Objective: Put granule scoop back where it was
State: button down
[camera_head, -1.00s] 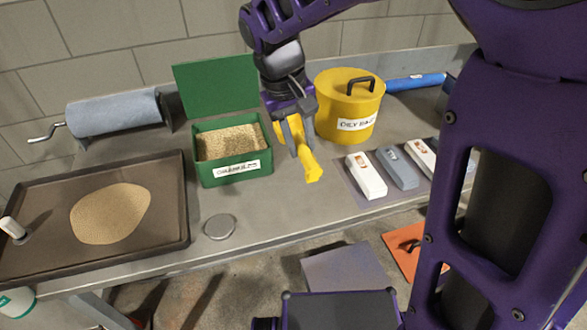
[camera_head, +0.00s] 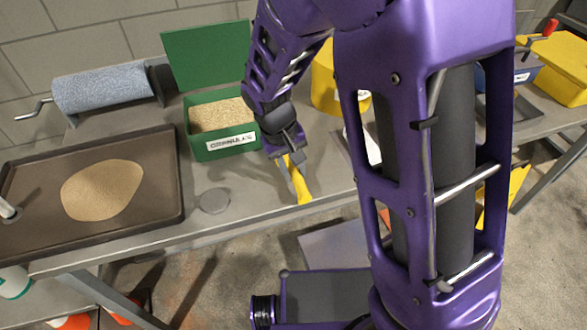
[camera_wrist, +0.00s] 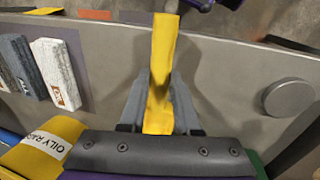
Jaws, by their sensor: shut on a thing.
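The yellow granule scoop (camera_head: 301,186) is in my gripper (camera_head: 291,166), which is shut on it, in front of the right side of the green granule box (camera_head: 223,146). In the wrist view the scoop (camera_wrist: 160,70) runs between the two fingers (camera_wrist: 158,95) and points away toward the bench's front edge. The box is open, its lid (camera_head: 208,56) raised, and holds tan granules. My arm hides part of the scoop. I cannot tell whether the scoop touches the bench.
A dark tray (camera_head: 150,205) with a tan granule heap (camera_head: 102,190) lies at left. A grey disc (camera_head: 214,201) lies before the box. A paper roll (camera_head: 108,88) stands behind.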

jog(key=shift+f, duration=0.45)
jog(key=shift+f, duration=0.15)
jog(key=c, duration=0.6)
grip_release()
jog(key=p+v, duration=0.2)
jog(key=v, duration=1)
jog(key=shift+a, duration=0.1)
